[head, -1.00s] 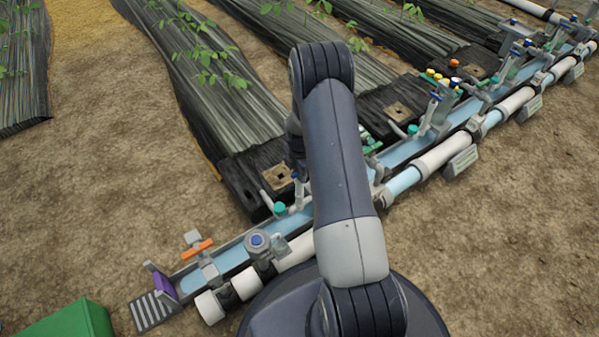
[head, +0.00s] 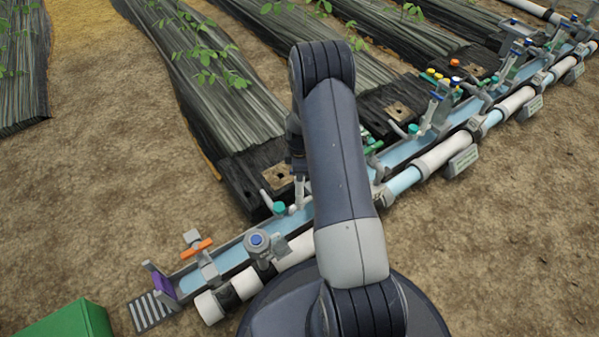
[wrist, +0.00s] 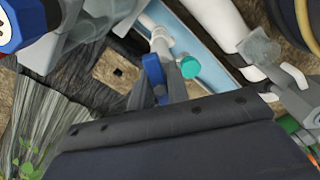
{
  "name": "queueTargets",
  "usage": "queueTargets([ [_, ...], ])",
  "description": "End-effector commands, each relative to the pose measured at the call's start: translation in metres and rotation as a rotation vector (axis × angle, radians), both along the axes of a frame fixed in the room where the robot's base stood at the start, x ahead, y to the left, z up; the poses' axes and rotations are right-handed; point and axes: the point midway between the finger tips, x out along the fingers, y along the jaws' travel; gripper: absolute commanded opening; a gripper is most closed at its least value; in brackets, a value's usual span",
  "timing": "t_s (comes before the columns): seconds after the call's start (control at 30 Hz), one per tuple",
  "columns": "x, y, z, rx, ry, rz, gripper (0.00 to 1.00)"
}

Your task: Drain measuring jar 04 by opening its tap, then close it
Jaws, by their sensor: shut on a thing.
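My gripper (head: 301,190) reaches down over the light blue channel in the head view, partly hidden by my arm. In the wrist view, its grey fingers (wrist: 158,90) stand on both sides of a blue lever (wrist: 154,72), which appears to be the tap handle, and are shut on it. A teal cap (wrist: 190,67) sits just right of the lever; a teal cap (head: 279,208) also shows in the head view. No jar number is readable, and I cannot tell a water level or whether the tap is open.
Along the channel (head: 232,258) are an orange handle (head: 197,249), a blue-topped valve (head: 258,241) and a purple plate (head: 160,281). A white pipe (head: 440,157) runs alongside. More fittings stand up at the right. A green box (head: 70,322) is at lower left. Bare soil lies in front.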

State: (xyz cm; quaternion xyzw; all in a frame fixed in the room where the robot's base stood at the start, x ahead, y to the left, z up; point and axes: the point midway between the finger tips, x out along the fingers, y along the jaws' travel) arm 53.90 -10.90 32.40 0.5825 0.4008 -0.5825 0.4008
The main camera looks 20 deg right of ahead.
Motion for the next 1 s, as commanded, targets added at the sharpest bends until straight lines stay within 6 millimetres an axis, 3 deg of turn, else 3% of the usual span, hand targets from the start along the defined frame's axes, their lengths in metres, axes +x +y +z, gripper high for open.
queueTargets([
  [1.0,0.0,0.0001,-0.0001,0.0,0.0,-1.109,0.0],
])
